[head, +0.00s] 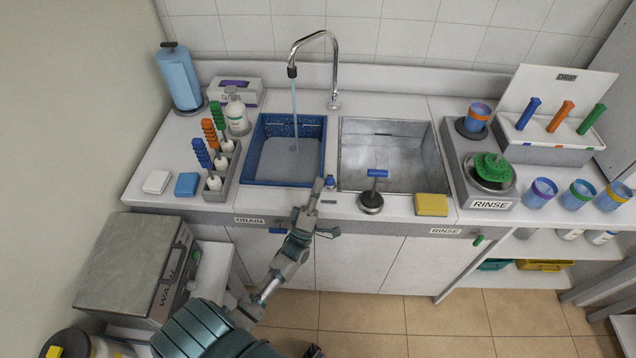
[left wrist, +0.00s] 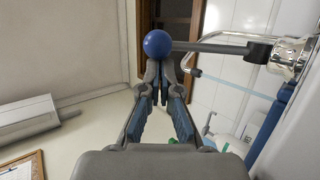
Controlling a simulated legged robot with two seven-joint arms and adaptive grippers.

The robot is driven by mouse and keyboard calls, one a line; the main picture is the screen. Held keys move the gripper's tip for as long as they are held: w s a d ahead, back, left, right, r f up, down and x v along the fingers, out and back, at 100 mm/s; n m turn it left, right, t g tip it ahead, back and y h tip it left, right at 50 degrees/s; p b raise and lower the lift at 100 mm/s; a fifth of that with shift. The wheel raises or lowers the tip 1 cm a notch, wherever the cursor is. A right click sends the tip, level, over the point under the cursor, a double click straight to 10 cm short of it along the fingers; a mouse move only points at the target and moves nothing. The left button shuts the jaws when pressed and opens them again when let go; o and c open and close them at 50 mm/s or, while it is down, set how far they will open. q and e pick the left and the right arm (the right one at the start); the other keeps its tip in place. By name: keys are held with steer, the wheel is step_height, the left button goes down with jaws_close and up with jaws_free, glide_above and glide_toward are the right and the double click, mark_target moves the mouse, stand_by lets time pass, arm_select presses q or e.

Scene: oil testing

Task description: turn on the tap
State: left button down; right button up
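The chrome tap (head: 333,70) arches over the blue left basin (head: 256,128). A thin light-blue stream of water (head: 294,115) runs from its spout into the basin. In the left wrist view, a grey lever (left wrist: 215,48) with a blue ball knob (left wrist: 157,43) extends from a chrome fitting (left wrist: 291,58). My left gripper (head: 321,187) is by the counter's front edge between the basins. In the left wrist view its fingertips (left wrist: 164,75) are close together, with the ball just beyond them; contact is unclear. I see nothing held between the fingers. My right gripper is not recognisable.
A bottle rack (head: 222,175) is left of the blue basin. A metal box (head: 135,262) stands below left.

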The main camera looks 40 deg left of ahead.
arm_select(q)
steer(key=a+v, duration=0.1)
steer(key=v, duration=1)
steer(key=shift+s+d+f, duration=0.15)
steer(key=shift+d+f, duration=0.05)
steer(key=shift+d, duration=0.2)
